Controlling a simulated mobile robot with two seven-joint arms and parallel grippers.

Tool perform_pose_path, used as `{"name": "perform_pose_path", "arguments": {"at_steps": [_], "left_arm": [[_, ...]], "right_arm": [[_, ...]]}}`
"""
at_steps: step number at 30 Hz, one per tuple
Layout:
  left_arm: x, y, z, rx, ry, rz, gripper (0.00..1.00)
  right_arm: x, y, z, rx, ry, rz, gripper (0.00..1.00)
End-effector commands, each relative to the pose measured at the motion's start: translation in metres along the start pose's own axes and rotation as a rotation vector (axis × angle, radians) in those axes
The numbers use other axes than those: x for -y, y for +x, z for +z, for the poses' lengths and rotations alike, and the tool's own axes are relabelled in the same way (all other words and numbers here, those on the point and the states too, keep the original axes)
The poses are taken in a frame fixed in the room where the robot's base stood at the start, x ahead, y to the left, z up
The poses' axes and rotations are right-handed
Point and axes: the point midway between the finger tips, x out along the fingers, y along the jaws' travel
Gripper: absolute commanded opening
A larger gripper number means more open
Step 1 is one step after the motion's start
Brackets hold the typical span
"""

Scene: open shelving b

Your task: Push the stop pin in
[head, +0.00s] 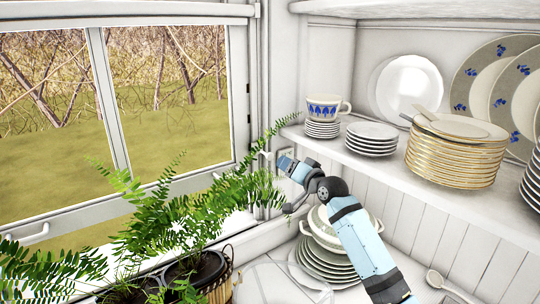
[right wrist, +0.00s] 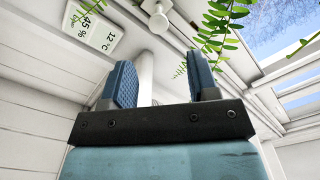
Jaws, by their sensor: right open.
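A white round knob on a short stem, which looks like the stop pin (right wrist: 157,17), shows at the top of the right wrist view. It stands out from the white frame, beyond and between my open right fingers. My right gripper (right wrist: 161,80) has two blue ribbed fingers spread apart, with nothing between them; a white post shows behind them. In the head view my right gripper (head: 283,160) is beside the window's right frame, below the shelf end. I cannot make out the pin there. My left gripper is not in view.
A small display (right wrist: 95,28) is on the wall left of the pin. Fern plants (head: 190,225) crowd the window sill near my right gripper. A shelf (head: 400,170) with stacked plates and a cup (head: 323,106) is above right. Stacked dishes (head: 325,262) stand below my arm.

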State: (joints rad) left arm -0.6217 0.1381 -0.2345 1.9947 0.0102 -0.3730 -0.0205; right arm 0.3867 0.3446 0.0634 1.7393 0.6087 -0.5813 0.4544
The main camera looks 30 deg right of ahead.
Motion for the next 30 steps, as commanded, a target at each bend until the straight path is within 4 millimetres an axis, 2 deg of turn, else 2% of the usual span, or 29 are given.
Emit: {"name": "perform_pose_path", "arguments": {"at_steps": [6, 12, 18, 26, 27, 30], "left_arm": [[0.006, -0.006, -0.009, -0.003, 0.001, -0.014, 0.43], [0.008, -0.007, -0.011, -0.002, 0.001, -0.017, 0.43], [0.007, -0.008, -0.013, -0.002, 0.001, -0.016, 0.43], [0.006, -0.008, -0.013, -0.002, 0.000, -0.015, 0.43], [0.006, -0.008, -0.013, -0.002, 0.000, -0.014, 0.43], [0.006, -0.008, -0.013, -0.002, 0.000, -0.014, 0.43]], "right_arm": [[0.002, 0.049, -0.002, 0.000, 0.002, 0.001, 0.54], [0.001, 0.081, 0.000, 0.002, 0.000, 0.001, 0.54], [0.000, 0.095, 0.001, 0.001, -0.001, 0.002, 0.54], [0.000, 0.096, 0.001, 0.001, -0.001, 0.001, 0.54], [0.000, 0.096, 0.001, 0.001, -0.001, 0.001, 0.52], [0.000, 0.096, 0.001, 0.001, -0.001, 0.001, 0.29]]}}
